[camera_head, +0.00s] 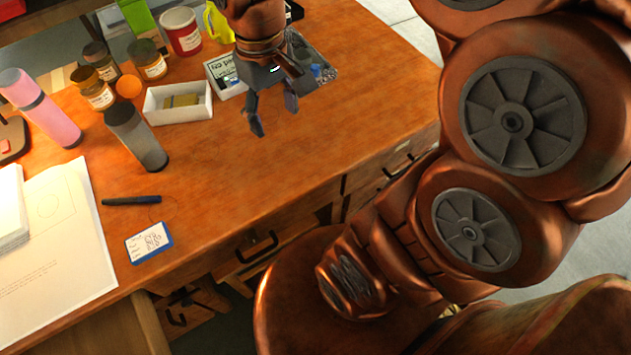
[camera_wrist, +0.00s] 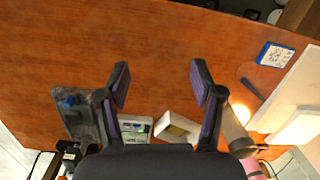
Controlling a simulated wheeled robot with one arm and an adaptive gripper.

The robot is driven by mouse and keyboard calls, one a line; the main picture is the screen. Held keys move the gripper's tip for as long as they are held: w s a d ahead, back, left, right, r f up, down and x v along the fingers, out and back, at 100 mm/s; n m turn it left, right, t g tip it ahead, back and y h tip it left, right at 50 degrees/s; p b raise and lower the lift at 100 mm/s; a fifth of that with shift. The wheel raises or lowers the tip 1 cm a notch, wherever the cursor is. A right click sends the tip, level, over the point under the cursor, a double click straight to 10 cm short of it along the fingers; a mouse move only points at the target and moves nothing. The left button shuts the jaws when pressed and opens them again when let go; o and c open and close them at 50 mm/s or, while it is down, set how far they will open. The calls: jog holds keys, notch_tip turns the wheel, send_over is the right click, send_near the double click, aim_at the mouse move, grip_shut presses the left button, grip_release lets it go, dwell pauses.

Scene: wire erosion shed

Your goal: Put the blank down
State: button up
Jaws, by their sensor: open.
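A dull brass-coloured block (camera_head: 182,100), which looks like the blank, lies inside an open white box (camera_head: 178,118) on the desk. The block also shows in the wrist view (camera_wrist: 176,130), in the white box (camera_wrist: 192,124). My gripper (camera_head: 274,117) is open and empty above the desk, to the right of the white box in the head view. In the wrist view its two fingers (camera_wrist: 161,84) stand wide apart with only bare wood between their tips.
A dark tray (camera_head: 322,76) with small items stands behind my gripper, beside a white box with a display (camera_head: 225,76). The front right desk top (camera_head: 330,130) is clear.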

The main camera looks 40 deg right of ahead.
jog(key=s+a+f+m, duration=0.1)
jog(key=s+f, duration=0.4)
jog(key=s, duration=0.8)
jog(key=shift+a+g, duration=0.15)
jog(key=shift+g, duration=0.25)
jog(key=shift+s+r, duration=0.1)
notch_tip(320, 180, up, 7)
jog(key=p, duration=0.7)
